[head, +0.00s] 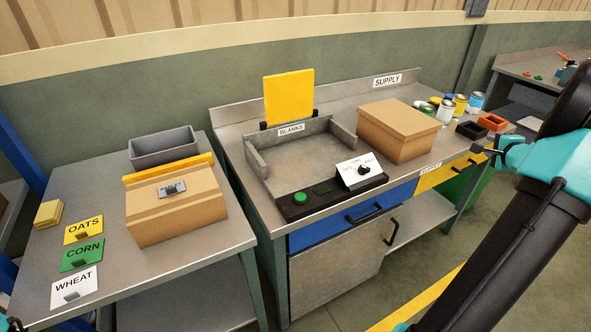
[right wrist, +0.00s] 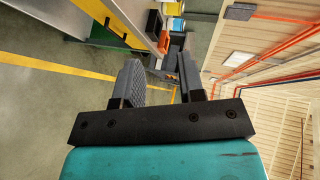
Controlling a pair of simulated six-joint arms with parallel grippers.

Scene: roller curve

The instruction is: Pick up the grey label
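Three label cards lie in a row on the left table: yellow OATS (head: 83,230), green CORN (head: 81,253) and a whitish, pale-grey WHEAT (head: 74,287). Each has a small tab at its lower edge. A small grey piece (head: 172,188) sits on the sloping face of a cardboard box (head: 178,214); I cannot tell which of these is the grey label. My right gripper (right wrist: 160,64) is open and empty in the right wrist view, far right of the labels. Only a sliver of my left arm shows at the bottom left corner; its fingers cannot be made out.
A grey bin (head: 163,147) stands behind the box, a yellow stack (head: 48,214) at the table's left. The middle bench holds the BLANKS tray (head: 258,160), a control panel with a green button (head: 300,198), a closed carton (head: 398,130) and several cans. A gap separates table and bench.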

